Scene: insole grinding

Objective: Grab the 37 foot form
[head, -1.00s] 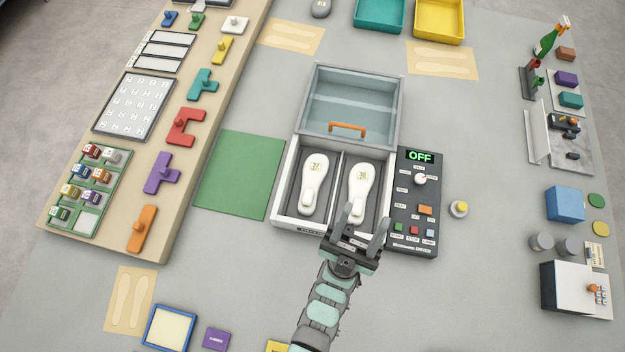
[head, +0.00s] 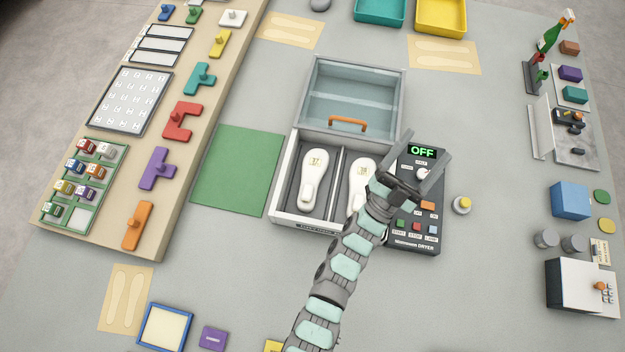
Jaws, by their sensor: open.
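The 37 foot form (head: 315,180) is white with a small tan label. It lies in the left compartment of the dryer box (head: 281,199), toe end up in the picture. The 38 foot form (head: 359,178) lies in the right compartment, its lower right partly hidden by my arm. The dryer's clear lid (head: 347,95) with an orange handle (head: 347,125) stands open behind the box. My gripper (head: 424,146) is open and empty above the dryer's control panel, to the right of both forms.
The dark control panel (head: 436,240) reads OFF. A green mat (head: 237,170) lies left of the box. A small yellow-topped knob (head: 463,204) sits right of the panel. The long tan board (head: 190,215) on the left holds several coloured shapes.

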